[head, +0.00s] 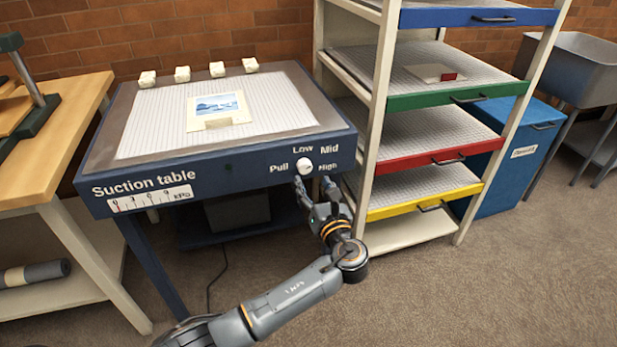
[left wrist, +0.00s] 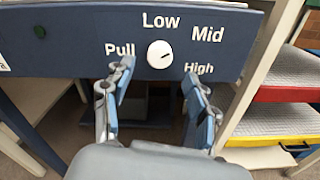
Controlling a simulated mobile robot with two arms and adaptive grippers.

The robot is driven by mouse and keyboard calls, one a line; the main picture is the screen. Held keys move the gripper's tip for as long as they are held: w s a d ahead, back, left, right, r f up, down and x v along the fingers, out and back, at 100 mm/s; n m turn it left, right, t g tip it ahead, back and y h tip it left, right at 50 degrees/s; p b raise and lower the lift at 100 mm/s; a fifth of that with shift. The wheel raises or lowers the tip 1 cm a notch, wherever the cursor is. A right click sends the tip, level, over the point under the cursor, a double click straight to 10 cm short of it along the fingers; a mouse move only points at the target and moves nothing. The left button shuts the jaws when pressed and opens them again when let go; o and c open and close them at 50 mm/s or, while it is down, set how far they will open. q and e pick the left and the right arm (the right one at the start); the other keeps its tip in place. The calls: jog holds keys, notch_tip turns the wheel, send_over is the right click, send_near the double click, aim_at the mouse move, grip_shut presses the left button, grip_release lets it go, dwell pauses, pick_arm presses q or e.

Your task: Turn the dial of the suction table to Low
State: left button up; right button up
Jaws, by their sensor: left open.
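The suction table (head: 140,178) has a dark blue front with a white round dial (head: 304,165) near its right end. The labels Pull, Low, Mid and High stand around the dial. In the left wrist view the dial (left wrist: 159,54) shows a small dark mark, seemingly toward its right side, between Mid and High; the exact setting is hard to read. My left gripper (head: 313,187) is open just below and in front of the dial. In the left wrist view its fingers (left wrist: 158,74) stand on either side, apart from the dial, with nothing between them. My right gripper is out of view.
A picture (head: 218,110) lies on the suction table, with several small white blocks behind it. A rack with coloured drawer fronts (head: 435,160) stands close on the right. A wooden bench (head: 50,135) is at left. Floor in front is clear.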

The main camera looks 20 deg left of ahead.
aim_at(306, 169)
pick_arm(q)
jog(key=x, duration=0.5)
jog(key=shift+b, duration=0.35)
jog(key=shift+s, duration=0.1)
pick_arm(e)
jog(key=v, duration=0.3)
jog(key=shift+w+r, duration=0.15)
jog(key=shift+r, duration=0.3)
pick_arm(q)
jog(key=c, duration=1.1)
jog(key=shift+c, duration=0.2)
